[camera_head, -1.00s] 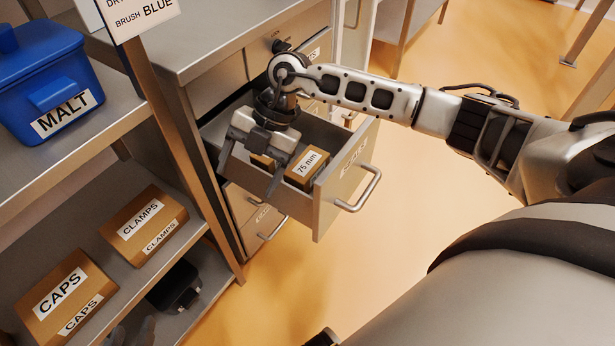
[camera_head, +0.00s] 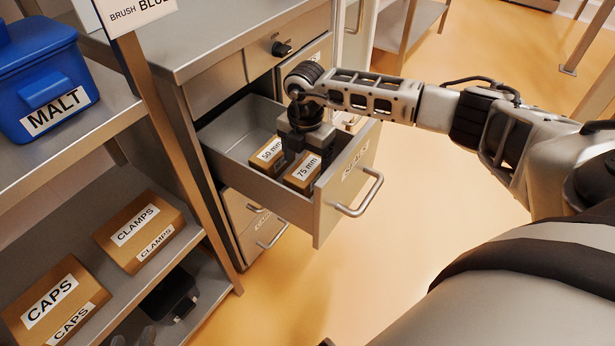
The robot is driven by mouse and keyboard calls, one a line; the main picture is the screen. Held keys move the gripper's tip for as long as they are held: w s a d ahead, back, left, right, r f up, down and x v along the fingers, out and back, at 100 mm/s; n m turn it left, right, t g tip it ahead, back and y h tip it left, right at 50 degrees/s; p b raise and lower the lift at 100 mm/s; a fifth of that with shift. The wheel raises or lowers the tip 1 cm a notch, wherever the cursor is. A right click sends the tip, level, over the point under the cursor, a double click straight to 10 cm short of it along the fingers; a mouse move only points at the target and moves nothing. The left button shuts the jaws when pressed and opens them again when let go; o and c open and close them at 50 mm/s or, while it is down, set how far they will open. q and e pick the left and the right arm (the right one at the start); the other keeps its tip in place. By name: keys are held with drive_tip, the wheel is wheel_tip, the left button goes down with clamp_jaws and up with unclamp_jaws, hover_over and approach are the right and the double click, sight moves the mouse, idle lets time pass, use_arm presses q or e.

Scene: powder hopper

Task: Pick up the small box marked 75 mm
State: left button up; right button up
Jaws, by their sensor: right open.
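The small box marked 75 mm (camera_head: 301,175) lies in the open drawer (camera_head: 246,170) with its label facing up, near the drawer's front. A second small box marked 50 mm (camera_head: 268,154) lies beside it to the left. My right gripper (camera_head: 306,158) is inside the drawer, pointing down at the far end of the 75 mm box. It is open, with its fingers apart at that end; their tips are partly hidden, so I cannot tell whether they touch the box. My left gripper is not in view.
The drawer's front panel (camera_head: 345,190) and handle (camera_head: 358,196) stick out over clear floor. A shelf rack at left holds a blue MALT bin (camera_head: 42,80) and CLAMPS (camera_head: 139,230) and CAPS (camera_head: 54,303) boxes. The left part of the drawer is empty.

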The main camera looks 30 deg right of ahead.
sight(307, 167)
drive_tip(key=f, duration=0.2)
drive_tip(key=f+b, duration=0.1)
drive_tip(key=f, duration=0.1)
drive_tip(key=shift+s+d+f, duration=0.1)
drive_tip(key=shift+s+f, duration=0.1)
drive_tip(key=shift+f, duration=0.35)
use_arm(q)
drive_tip(key=shift+w+d+f, duration=0.1)
drive_tip(key=shift+d+f, duration=0.1)
drive_tip(key=shift+f, duration=0.75)
use_arm(e)
drive_tip(key=shift+c, duration=0.4)
use_arm(q)
drive_tip(key=shift+r, duration=0.1)
use_arm(e)
drive_tip(key=c, duration=1.1)
drive_tip(key=shift+o, duration=0.2)
